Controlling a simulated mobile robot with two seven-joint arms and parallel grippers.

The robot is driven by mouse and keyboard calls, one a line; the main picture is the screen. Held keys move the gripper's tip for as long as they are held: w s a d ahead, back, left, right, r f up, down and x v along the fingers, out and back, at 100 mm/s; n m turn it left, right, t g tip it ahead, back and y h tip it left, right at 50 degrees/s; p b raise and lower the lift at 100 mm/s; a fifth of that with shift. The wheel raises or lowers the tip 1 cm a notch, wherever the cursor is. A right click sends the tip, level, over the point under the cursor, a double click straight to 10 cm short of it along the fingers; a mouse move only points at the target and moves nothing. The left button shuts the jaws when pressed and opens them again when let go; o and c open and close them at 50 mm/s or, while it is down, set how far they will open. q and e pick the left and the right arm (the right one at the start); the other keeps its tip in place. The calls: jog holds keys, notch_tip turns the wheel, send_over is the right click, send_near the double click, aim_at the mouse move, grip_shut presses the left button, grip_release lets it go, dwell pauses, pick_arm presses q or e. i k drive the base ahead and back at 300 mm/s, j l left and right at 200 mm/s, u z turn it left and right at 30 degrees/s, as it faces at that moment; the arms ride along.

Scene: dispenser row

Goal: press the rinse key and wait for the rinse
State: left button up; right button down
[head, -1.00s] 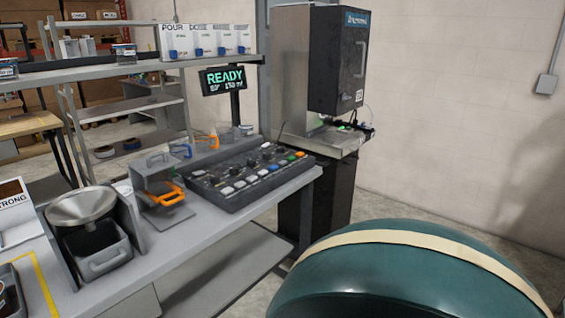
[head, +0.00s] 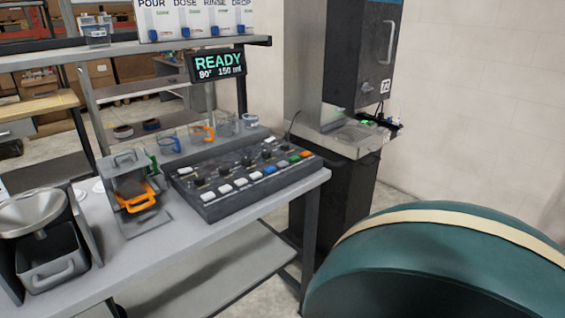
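The control panel (head: 244,172) is a dark sloped box on the grey bench, with several black knobs and a front row of white, blue, green and orange keys. Which key is the rinse key cannot be read at this size. A blue key (head: 270,170), a green key (head: 294,159) and an orange key (head: 305,154) sit toward the right end of the row. The display (head: 217,65) above the panel reads READY, 80°, 150 ml. A card marked RINSE (head: 216,17) stands on the upper shelf between DOSE and DROP. Neither of my grippers is in view.
A grey stand with an orange-handled part (head: 137,197) and a funnel unit (head: 38,228) stand left of the panel. Mugs (head: 201,132) stand behind it. A tall dark machine (head: 340,180) is to the right. A large green rounded body (head: 430,265) fills the lower right.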

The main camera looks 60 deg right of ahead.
aim_at(268, 170)
jog(key=l, duration=0.75)
jog(key=k+l, duration=0.15)
jog(key=l, duration=1.3)
jog(key=k, duration=0.05)
